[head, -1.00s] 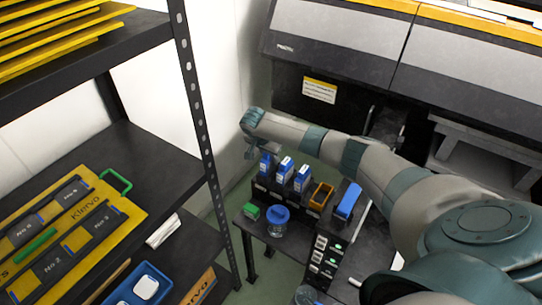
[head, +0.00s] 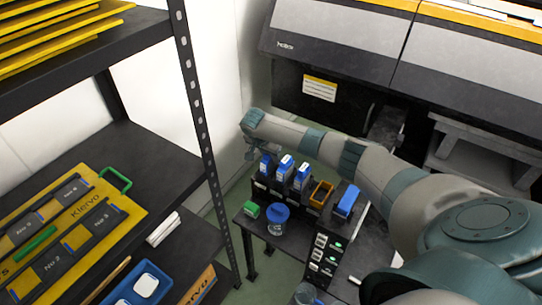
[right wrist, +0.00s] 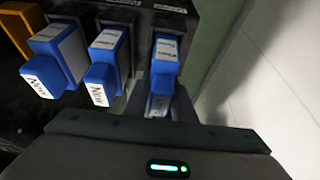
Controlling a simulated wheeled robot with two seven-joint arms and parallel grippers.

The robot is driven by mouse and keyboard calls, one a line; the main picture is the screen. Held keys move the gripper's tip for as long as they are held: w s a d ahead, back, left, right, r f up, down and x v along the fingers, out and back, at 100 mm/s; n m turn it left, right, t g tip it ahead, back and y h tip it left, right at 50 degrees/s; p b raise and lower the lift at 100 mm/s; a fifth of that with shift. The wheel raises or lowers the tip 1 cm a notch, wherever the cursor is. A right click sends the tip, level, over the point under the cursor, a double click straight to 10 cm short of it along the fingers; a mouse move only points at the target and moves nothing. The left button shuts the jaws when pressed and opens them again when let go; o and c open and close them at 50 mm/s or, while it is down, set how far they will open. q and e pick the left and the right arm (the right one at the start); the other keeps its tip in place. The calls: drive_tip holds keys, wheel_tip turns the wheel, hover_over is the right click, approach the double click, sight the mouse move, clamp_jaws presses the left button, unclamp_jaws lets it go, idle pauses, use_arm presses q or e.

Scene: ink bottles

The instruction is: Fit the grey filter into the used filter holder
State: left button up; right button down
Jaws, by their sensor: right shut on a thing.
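My right gripper (right wrist: 161,98) is shut on a blue bottle with a white label (right wrist: 163,68), the rightmost of three in a dark rack in the right wrist view. In the head view this bottle (head: 265,166) is the leftmost of the row, with the right gripper (head: 266,154) reaching it from above and behind. The bottle looks upright in its slot; I cannot tell whether it is lifted. I cannot make out a grey filter or a used filter holder. My left gripper is not in view.
Two more blue bottles (right wrist: 103,68) stand close beside the held one. An orange bin (head: 321,194), a blue item (head: 347,202), a blue-lidded jar (head: 276,220) and a green block (head: 249,210) are nearby. A shelf post (head: 197,115) stands to the left, a large machine (head: 330,35) behind.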

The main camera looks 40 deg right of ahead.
idle(0.4)
drive_tip(key=c, duration=1.4)
unclamp_jaws()
drive_tip(key=shift+r, duration=0.1)
wheel_tip(320, 180, up, 8)
drive_tip(key=p, duration=0.8)
